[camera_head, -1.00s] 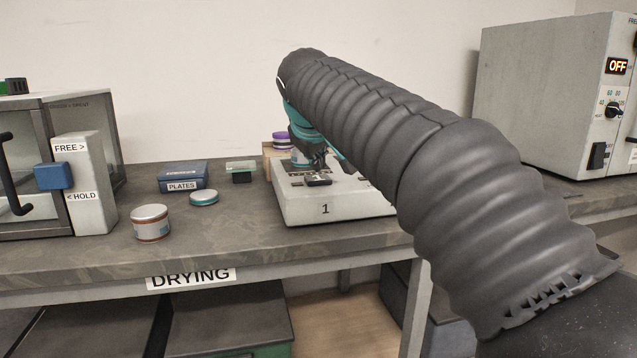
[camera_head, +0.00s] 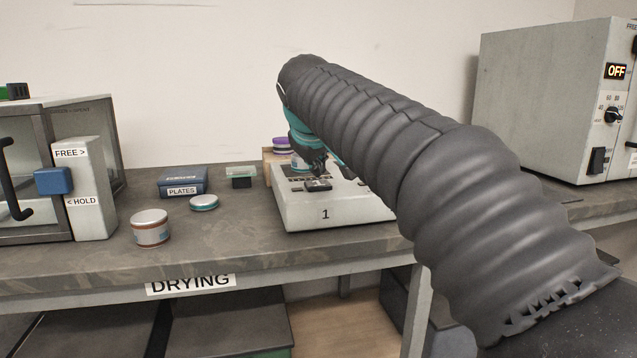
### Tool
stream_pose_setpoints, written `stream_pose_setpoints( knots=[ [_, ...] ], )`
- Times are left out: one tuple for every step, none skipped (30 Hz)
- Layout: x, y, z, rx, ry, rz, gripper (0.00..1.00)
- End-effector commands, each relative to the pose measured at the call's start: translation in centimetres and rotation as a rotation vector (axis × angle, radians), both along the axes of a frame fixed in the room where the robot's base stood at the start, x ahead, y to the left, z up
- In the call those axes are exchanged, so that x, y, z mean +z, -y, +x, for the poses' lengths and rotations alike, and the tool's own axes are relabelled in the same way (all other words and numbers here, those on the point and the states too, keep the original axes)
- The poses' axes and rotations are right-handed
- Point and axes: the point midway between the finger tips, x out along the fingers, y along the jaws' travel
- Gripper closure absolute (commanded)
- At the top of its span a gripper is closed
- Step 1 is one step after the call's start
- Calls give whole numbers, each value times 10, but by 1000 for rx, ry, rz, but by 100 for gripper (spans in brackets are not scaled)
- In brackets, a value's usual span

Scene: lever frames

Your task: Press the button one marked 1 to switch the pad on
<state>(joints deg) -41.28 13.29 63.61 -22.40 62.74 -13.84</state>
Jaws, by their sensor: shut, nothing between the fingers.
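The white pad (camera_head: 350,212) stands on the bench at the middle of the view, with a black 1 on its front face. A dark button (camera_head: 318,186) sits on its top near the front edge; its own mark is too small to read. My gripper (camera_head: 318,172) is shut and empty, pointing down over the pad just behind and above the button. I cannot tell whether the fingertips touch the pad. My arm hides the pad's right side and back.
A white jar (camera_head: 150,228), a teal-rimmed lid (camera_head: 204,203) and a blue PLATES box (camera_head: 183,182) stand left of the pad. A glass-fronted cabinet (camera_head: 95,195) is at far left. A grey box reading OFF (camera_head: 545,105) stands at right. Bench front is clear between jar and pad.

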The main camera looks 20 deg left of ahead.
Motion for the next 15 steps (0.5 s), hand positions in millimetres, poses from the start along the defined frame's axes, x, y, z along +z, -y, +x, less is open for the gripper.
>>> stream_pose_setpoints(
  knots=[
    [0, 0, 0, 0, 0, 0, 100],
    [0, 0, 0, 0, 0, 0, 100],
    [0, 0, 0, 0, 0, 0, 100],
    [0, 0, 0, 0, 0, 0, 100],
    [0, 0, 0, 0, 0, 0, 100],
    [0, 0, 0, 0, 0, 0, 100],
    [0, 0, 0, 0, 0, 0, 100],
    [0, 0, 0, 0, 0, 0, 100],
    [0, 0, 0, 0, 0, 0, 100],
    [-1, 0, 0, 0, 0, 0, 100],
    [-2, 0, 0, 0, 0, 0, 100],
    [-3, 0, 0, 0, 0, 0, 100],
    [-4, 0, 0, -1, -1, -1, 100],
    [-5, 0, 0, -1, -1, -1, 100],
    [-6, 0, 0, 0, 0, -1, 100]
  ],
)
